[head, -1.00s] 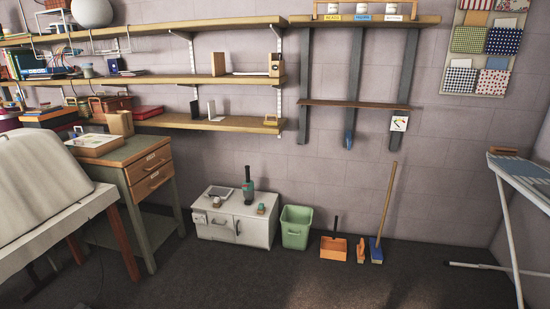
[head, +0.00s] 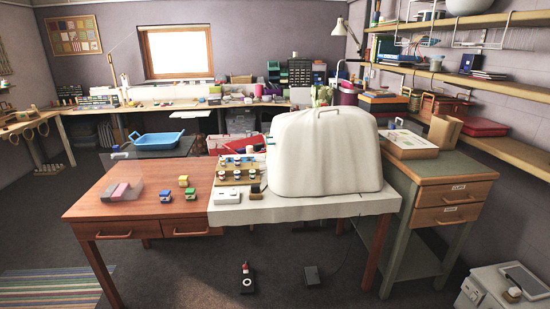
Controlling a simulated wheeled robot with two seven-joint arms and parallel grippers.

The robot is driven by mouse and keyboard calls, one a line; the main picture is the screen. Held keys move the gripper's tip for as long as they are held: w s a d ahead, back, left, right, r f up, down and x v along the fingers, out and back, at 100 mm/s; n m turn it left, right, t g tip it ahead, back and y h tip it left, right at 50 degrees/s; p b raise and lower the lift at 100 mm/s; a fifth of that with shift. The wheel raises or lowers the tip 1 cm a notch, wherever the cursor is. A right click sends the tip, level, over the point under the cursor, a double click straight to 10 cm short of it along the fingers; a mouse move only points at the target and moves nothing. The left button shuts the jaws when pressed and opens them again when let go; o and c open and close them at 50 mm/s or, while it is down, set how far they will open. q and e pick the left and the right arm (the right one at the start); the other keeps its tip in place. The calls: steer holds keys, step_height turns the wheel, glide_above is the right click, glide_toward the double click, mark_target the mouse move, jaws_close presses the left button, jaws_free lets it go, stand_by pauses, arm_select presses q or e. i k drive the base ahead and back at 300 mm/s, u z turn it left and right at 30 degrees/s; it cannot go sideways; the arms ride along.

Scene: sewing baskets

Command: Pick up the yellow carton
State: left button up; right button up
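Several small block-like items sit on the left, reddish-brown part of the sewing table (head: 90,205). One of them, a small yellow item (head: 183,181), stands behind the others and may be the yellow carton, but it is too small to be sure. Neither of my grippers is in view.
A large white domed cover (head: 325,155) stands on the table's right part. A pink and grey item (head: 122,191) lies at left. A drawer cabinet (head: 450,193) stands right of the table. Open floor lies at front left.

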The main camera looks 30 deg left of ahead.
mark_target(183, 180)
steer(key=u, duration=0.65)
steer(key=i, duration=1.4)
steer(key=u, duration=0.35)
